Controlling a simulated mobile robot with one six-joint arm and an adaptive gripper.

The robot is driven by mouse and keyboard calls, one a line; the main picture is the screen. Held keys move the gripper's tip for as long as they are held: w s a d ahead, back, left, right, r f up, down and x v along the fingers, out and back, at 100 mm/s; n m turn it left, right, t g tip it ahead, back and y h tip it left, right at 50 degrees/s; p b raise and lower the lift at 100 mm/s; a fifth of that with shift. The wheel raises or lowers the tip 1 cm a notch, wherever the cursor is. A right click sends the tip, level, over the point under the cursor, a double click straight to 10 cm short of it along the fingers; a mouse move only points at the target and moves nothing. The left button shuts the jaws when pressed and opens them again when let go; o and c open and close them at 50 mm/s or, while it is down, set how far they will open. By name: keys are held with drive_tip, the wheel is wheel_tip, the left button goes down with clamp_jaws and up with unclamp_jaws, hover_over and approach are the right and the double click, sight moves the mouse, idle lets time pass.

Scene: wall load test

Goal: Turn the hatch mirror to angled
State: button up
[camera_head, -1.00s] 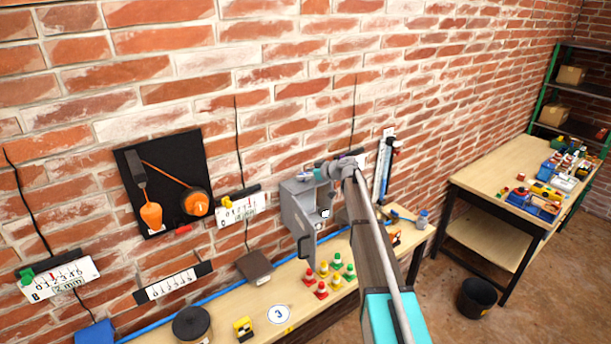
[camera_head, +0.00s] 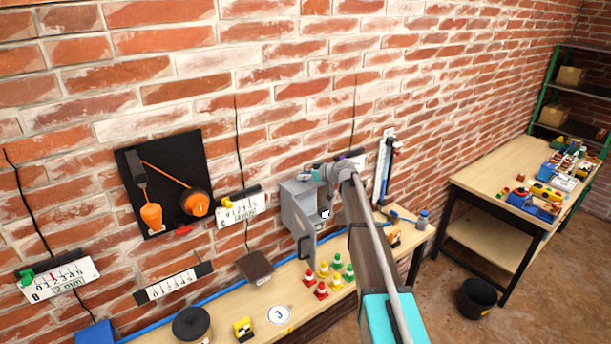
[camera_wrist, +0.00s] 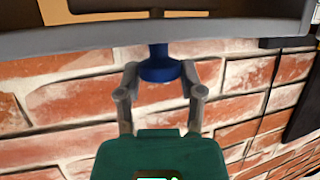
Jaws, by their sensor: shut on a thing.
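The grey box (camera_head: 290,210) is on the brick wall, with its grey door (camera_head: 306,240) hanging open. My gripper (camera_head: 312,175) is at the box's upper right, small and partly hidden by my own arm. In the wrist view, my gripper's two grey fingers (camera_wrist: 159,78) are closed around a blue knob (camera_wrist: 160,66). The knob sits under the edge of a grey body (camera_wrist: 90,40), with tan and black parts beyond it. I cannot clearly make out the mirror or its angle.
A workbench (camera_head: 370,268) runs below along the wall, with red and green cones (camera_head: 322,289) and a white disc marked 3 (camera_head: 278,314). A second table (camera_head: 480,180) and a black bucket (camera_head: 478,297) are at right.

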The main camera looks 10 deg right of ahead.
drive_tip(key=shift+s+a+m+t+h, duration=0.1)
drive_tip(key=shift+m+t+h, duration=0.75)
drive_tip(key=shift+m+h, duration=0.5)
drive_tip(key=shift+s+a+m+t+h, duration=0.1)
drive_tip(key=shift+m+t+h, duration=0.75)
drive_tip(key=shift+m+h, duration=1.2)
drive_tip(key=o, duration=1.1)
drive_tip(key=shift+w, duration=0.1)
drive_tip(key=shift+o, duration=0.2)
drive_tip(key=shift+d+n+y, duration=0.15)
drive_tip(key=shift+n+y, duration=1.05)
drive_tip(key=shift+y, duration=0.2)
